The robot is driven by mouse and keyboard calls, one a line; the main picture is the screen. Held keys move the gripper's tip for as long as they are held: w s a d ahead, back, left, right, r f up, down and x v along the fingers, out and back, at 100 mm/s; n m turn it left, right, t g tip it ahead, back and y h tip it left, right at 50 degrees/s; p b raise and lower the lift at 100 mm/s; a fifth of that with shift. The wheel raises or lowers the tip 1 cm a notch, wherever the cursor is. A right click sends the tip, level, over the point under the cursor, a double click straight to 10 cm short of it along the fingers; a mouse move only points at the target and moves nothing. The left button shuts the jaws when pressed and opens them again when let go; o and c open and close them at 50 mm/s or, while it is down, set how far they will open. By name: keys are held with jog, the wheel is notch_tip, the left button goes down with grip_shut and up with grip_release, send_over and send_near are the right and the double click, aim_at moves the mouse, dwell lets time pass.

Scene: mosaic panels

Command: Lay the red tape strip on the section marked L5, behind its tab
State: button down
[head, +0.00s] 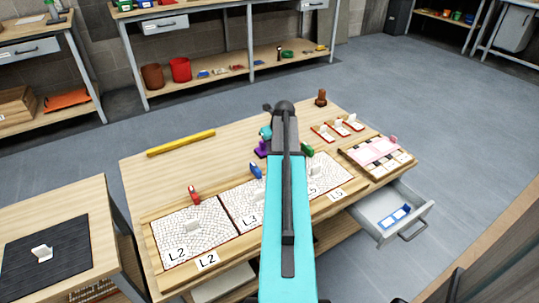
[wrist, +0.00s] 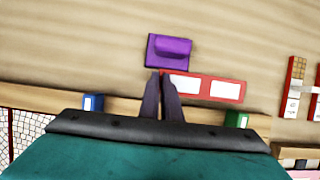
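The red tape strip (wrist: 213,87) carries two white patches in the wrist view. Its left end meets the fingertips of my gripper (wrist: 161,76), which are close together, seemingly pinching that end. Whether the strip is clear of the wood I cannot tell. The green tab (wrist: 235,119) is just below the strip's right part; it also shows in the head view (head: 307,150). The L5 section (head: 326,174) is a pale mosaic panel with an L5 label (head: 338,194) at its front. My arm covers the strip and part of the panels in the head view.
A purple block (wrist: 169,50) sits just above the strip's left end. A blue tab (wrist: 93,103) is left of my gripper. Red-edged cards (head: 338,126) and a tray (head: 378,171) lie right. An open drawer (head: 370,208) holds a blue strip (head: 394,217).

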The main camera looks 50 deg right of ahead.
jog(key=shift+f, duration=1.9)
jog(key=shift+f, duration=0.15)
jog(key=c, duration=2)
grip_release()
jog(key=v, duration=1.2)
jog(key=shift+p, duration=0.45)
jog(key=shift+o, duration=0.7)
